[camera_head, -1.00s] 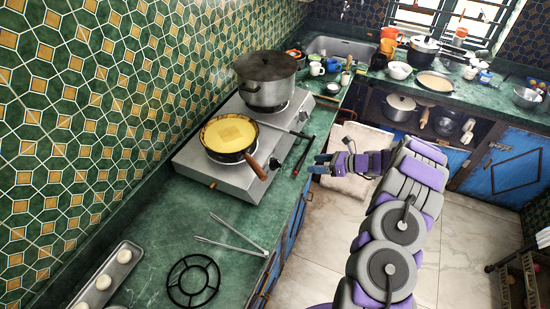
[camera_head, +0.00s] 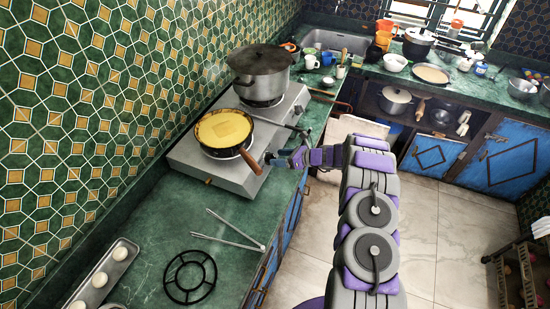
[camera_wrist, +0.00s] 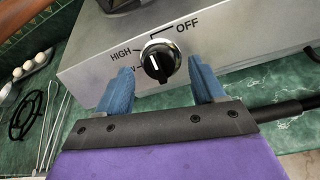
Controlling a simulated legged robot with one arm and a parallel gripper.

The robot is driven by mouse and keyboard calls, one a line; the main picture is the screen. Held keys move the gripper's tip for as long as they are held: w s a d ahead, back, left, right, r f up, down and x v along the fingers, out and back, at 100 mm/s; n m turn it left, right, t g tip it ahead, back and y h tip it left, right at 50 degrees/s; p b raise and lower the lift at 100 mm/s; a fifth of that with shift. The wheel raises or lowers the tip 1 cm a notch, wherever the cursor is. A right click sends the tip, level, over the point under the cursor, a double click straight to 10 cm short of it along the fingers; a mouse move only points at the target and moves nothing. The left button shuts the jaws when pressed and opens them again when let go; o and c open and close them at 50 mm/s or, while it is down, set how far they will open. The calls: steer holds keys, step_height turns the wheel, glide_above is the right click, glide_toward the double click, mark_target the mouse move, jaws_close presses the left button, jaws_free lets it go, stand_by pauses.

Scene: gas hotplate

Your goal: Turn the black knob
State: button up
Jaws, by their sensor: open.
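The black knob (camera_wrist: 158,61) is on the front face of the steel hotplate (camera_wrist: 225,38), with OFF and HIGH printed around it in the wrist view. Its white pointer line shows on its face. My gripper (camera_wrist: 156,84) is open, its two blue fingers on either side of the knob, left and right, with gaps showing. I cannot tell how far the fingertips reach past the knob's face. In the head view my gripper (camera_head: 268,158) is at the hotplate's front edge, and the knob there is hidden. The hotplate (camera_head: 205,172) also shows there.
A pan (camera_head: 222,147) with yellow food has its wooden handle (camera_head: 250,161) jutting over the front edge near my gripper. A pot (camera_head: 262,88) stands on the rear burner. Tongs (camera_head: 228,240) and a black ring grate (camera_head: 189,276) lie on the green counter (camera_head: 150,232).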

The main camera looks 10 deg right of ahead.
steer(key=shift+w+a+f, duration=0.25)
steer(key=shift+w+a, duration=0.2)
steer(key=shift+a, duration=0.05)
steer(key=shift+w+a+f, duration=0.1)
steer(key=shift+w+a, duration=0.05)
steer(key=shift+a, duration=0.4)
steer(key=shift+c, duration=0.2)
steer(key=shift+d, duration=0.1)
steer(key=c, duration=1)
